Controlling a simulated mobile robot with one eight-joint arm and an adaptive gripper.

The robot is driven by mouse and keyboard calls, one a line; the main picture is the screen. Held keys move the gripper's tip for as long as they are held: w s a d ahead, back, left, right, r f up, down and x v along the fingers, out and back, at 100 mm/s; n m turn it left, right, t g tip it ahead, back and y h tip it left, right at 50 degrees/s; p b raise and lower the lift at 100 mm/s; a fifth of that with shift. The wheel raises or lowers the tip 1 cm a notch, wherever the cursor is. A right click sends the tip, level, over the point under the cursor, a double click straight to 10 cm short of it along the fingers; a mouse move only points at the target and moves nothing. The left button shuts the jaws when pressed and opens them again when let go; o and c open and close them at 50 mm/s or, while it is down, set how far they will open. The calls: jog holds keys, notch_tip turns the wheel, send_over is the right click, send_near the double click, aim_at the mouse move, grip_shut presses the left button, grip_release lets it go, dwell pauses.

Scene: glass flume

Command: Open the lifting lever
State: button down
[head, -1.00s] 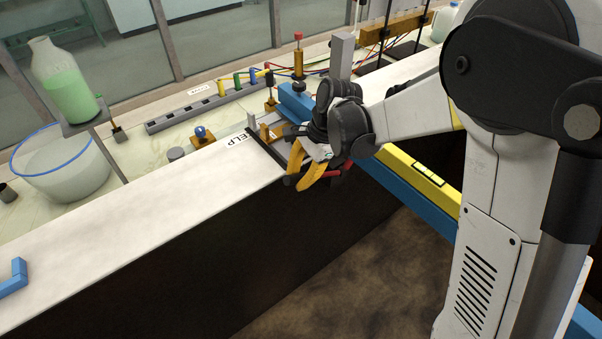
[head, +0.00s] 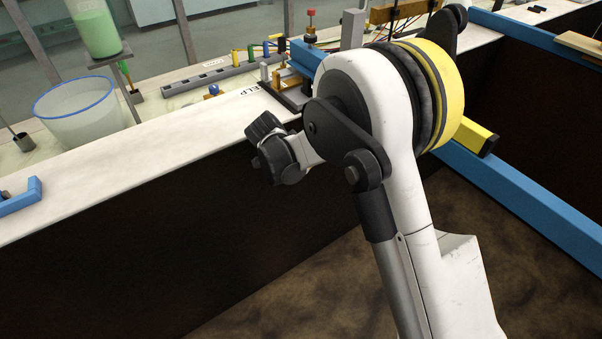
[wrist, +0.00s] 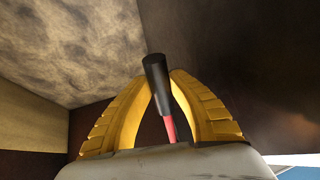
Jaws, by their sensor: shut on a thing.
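The lever, a red rod with a black grip (wrist: 155,82), stands in the middle of the wrist view; I take it to be the lifting lever. My gripper (wrist: 161,84) has its two yellow ridged fingers closed in around the black grip, one on each side. The red part of the rod (wrist: 170,128) runs down behind the pale body of my gripper, which hides its lower end and mount. In the head view my wrist hangs in front of the flume's near wall, and the fingers and lever are hidden there.
A white ledge (head: 100,170) runs along the flume's near side, with dark wall below it. A blue beam (head: 520,200) and a yellow bar (head: 476,137) lie behind my arm. A blue handle (head: 22,197) sits on the ledge.

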jog(key=shift+w+d+f+t+h+b, duration=0.15)
jog(key=shift+d+f+t+h+b, duration=0.1)
jog(key=shift+f, duration=0.2)
jog(key=shift+w+d+f+t+h+b, duration=0.15)
jog(key=shift+f+h+b, duration=0.1)
jog(key=shift+f, duration=0.25)
jog(key=shift+w+d+f+t+h+b, duration=0.15)
jog(key=shift+f+t+h+b, duration=0.1)
jog(key=shift+f, duration=0.2)
jog(key=c, duration=1.2)
grip_release()
jog(key=v, duration=1.2)
jog(key=shift+d+r, duration=0.1)
